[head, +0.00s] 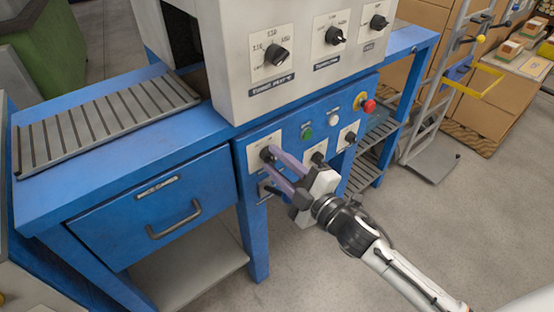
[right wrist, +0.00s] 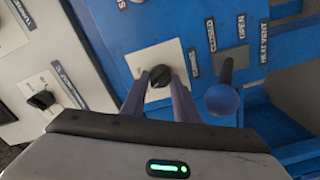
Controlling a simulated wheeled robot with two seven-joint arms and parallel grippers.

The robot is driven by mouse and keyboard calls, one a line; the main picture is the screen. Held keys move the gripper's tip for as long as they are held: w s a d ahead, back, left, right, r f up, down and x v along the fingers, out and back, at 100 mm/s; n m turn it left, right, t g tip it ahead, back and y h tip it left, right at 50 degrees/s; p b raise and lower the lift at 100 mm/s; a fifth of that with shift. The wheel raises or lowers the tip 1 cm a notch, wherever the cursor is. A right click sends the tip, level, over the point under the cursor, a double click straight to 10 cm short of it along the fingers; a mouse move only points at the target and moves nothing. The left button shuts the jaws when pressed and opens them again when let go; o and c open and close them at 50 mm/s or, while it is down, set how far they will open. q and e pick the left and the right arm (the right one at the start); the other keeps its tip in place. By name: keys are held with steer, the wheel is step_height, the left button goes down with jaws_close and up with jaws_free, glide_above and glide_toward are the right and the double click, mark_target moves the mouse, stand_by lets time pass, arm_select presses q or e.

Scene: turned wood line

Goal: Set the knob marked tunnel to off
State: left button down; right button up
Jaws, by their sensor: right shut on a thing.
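My right gripper (head: 282,172) reaches the blue lower panel and is shut on the black knob at its left end. In the right wrist view its two purple fingers (right wrist: 160,95) stand on either side of this black knob (right wrist: 158,78), on a white plate. Two more black knobs sit on this panel, a middle one (head: 318,157) and a right one (head: 350,138). My left gripper is not in view.
A lever with a blue ball (right wrist: 221,99), labelled heat vent, stands just right of the fingers in the right wrist view. Above are several dial knobs (head: 277,55) on the pale housing. A red button (head: 369,106) and green button (head: 307,134) are nearby. A drawer handle (head: 175,220) is at left.

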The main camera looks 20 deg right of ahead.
steer(key=shift+n, duration=0.5)
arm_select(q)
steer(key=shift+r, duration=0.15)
arm_select(e)
steer(key=o, duration=1.1)
steer(key=shift+c, duration=0.2)
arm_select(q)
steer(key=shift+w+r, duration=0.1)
